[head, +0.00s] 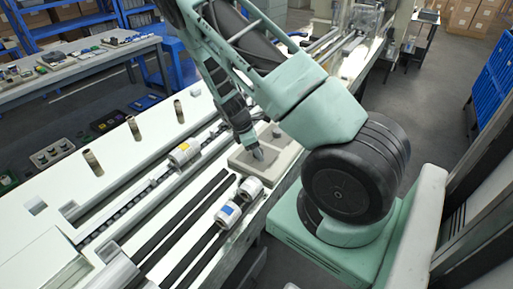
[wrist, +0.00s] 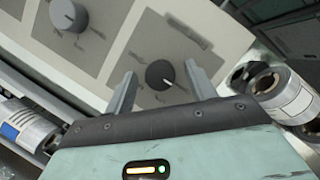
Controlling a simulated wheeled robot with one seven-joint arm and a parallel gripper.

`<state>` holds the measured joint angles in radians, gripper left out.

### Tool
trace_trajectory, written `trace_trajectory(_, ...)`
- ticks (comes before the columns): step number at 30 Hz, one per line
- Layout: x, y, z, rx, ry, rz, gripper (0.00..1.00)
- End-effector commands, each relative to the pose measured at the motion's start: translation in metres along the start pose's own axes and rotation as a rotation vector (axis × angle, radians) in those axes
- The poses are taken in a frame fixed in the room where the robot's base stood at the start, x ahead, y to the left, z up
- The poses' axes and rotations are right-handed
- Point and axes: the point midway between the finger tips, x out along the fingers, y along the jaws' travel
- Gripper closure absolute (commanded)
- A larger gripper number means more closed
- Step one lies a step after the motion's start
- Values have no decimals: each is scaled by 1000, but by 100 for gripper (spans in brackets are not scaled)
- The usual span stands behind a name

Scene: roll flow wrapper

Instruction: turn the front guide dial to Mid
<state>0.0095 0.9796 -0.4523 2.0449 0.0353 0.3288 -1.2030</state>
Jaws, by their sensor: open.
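A small black dial (wrist: 160,74) with a white pointer line sits on a grey plate of the beige control panel (wrist: 140,30). A larger light grey knob (wrist: 68,15) is on another plate at the upper left. The labels are too blurred to read, so I cannot tell which is the front guide dial. My gripper (wrist: 161,84) is open, with one finger on each side of the black dial and gaps showing. In the head view my gripper (head: 258,154) is down at the panel (head: 285,158).
White rolls with labels (wrist: 22,125) (wrist: 290,95) flank my gripper in the wrist view. In the head view, rolls (head: 228,213) and dark rails (head: 185,225) lie along the white machine bed (head: 40,215). Several brown posts (head: 93,162) stand on its far side.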

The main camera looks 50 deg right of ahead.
Motion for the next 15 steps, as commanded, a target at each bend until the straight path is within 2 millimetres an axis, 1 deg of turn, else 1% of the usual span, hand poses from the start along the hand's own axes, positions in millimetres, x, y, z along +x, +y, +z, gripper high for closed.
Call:
trace_trajectory(6, 0, 0, 0, 0, 0, 0, 45)
trace_trajectory(8, 0, 0, 0, 0, 0, 0, 61)
trace_trajectory(9, 0, 0, 0, 1, 0, 0, 72)
trace_trajectory(11, 0, 0, 0, 1, 0, 0, 89)
trace_trajectory(15, 0, 0, 0, 1, 0, 0, 89)
